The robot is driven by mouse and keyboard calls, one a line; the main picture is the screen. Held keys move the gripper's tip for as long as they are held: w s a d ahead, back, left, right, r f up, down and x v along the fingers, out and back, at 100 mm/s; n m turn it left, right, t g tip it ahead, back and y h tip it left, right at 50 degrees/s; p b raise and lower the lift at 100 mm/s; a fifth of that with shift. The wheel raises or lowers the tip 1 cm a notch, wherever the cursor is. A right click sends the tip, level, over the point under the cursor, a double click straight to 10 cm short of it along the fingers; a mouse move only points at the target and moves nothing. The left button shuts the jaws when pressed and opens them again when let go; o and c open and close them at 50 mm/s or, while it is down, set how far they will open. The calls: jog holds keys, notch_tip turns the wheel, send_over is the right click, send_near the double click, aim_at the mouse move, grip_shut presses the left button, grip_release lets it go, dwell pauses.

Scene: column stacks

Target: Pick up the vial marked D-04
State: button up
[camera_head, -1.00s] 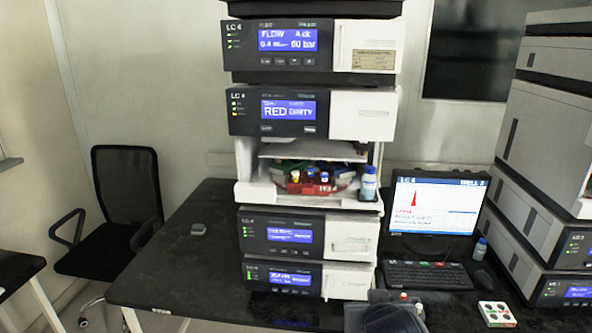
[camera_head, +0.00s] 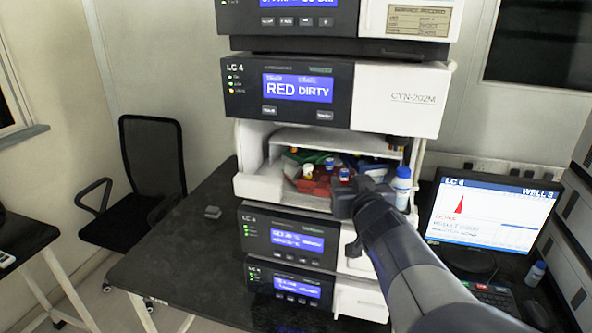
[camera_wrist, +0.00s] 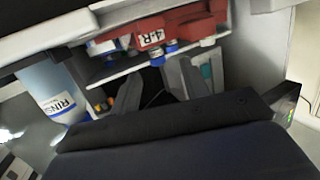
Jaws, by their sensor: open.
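Several small vials stand on a red rack (camera_head: 318,188) inside the open bay of the LC 4 stack. One vial (camera_head: 308,172) has a white and yellow top, and a blue-topped vial (camera_head: 344,175) stands to its right. No D-04 marking is legible on any of them. My gripper (camera_head: 345,203) is at the bay's front right, overlapping the rack's edge in the head view. In the wrist view its two fingers (camera_wrist: 155,82) are spread with nothing between them. There the red rack (camera_wrist: 185,32) appears inverted with a 4-R label, and blue-capped vials (camera_wrist: 171,47) show beyond the fingers.
A blue-capped rinse bottle (camera_head: 402,187) stands at the bay's right edge, close to my gripper; it also shows in the wrist view (camera_wrist: 58,95). A shelf (camera_head: 330,141) overhangs the rack. A monitor (camera_head: 490,215) stands to the right. The bench at left is mostly clear.

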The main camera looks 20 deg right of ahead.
aim_at(345, 177)
jog(key=shift+b+x, duration=0.5)
jog(key=shift+x, duration=2.65)
jog(key=shift+d+f, duration=0.15)
jog(key=shift+s, duration=0.1)
jog(key=shift+c, duration=0.5)
jog(key=c, duration=0.7)
